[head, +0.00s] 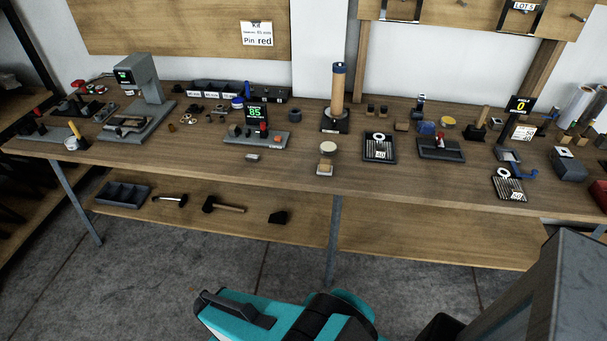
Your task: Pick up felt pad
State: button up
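No piece is clearly marked as the felt pad. A pale round flat piece (328,147) lies near the front middle of the workbench (190,150) and looks like a pad, but its material cannot be told. A small tan block with a pale base (325,167) sits just in front of it, at the bench's front edge. Teal and black parts of my arm show at the bottom of the head view, below and in front of the bench. My gripper's fingers cannot be seen.
A display reading 85 (256,113) stands left of the round piece; a tall tan cylinder (338,90) stands behind it. A black tray with a white ring (379,148) is to the right. The lower shelf holds a hammer (222,206) and a grey bin (123,194).

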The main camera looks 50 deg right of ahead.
aim_at(325, 168)
jog(key=u, duration=0.7)
jog(key=k, duration=1.35)
jog(key=z, duration=0.25)
jog(key=i, duration=0.95)
jog(key=u, duration=0.3)
